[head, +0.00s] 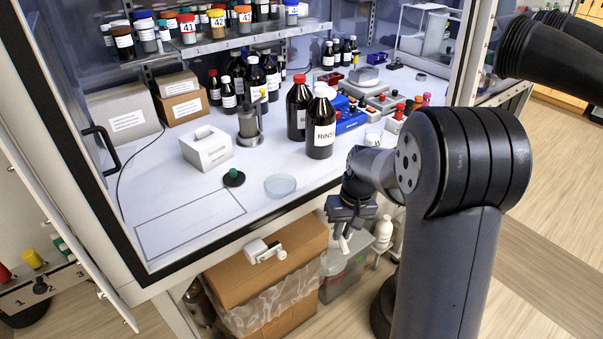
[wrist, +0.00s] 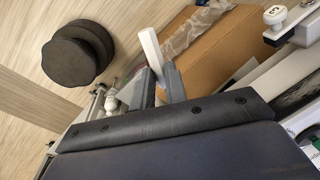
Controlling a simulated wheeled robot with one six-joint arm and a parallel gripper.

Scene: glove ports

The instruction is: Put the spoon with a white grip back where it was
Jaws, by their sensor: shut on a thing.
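My gripper (head: 350,213) hangs outside the cabinet's front edge, in front of the boxes under the bench. In the wrist view my gripper (wrist: 158,82) is shut on the spoon's white grip (wrist: 150,45), which sticks out past the fingers. A small part of the white grip (head: 344,244) shows below the fingers in the head view. The spoon's bowl cannot be made out in either view. The place it came from is not marked in any way that I can tell.
The bench holds a glass dish (head: 280,186), a white tissue box (head: 207,148), a RINSE bottle (head: 321,125) and a balance (head: 365,82). A marked rectangle (head: 190,222) at the front left is bare. A cardboard box (head: 265,275) stands below the bench edge.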

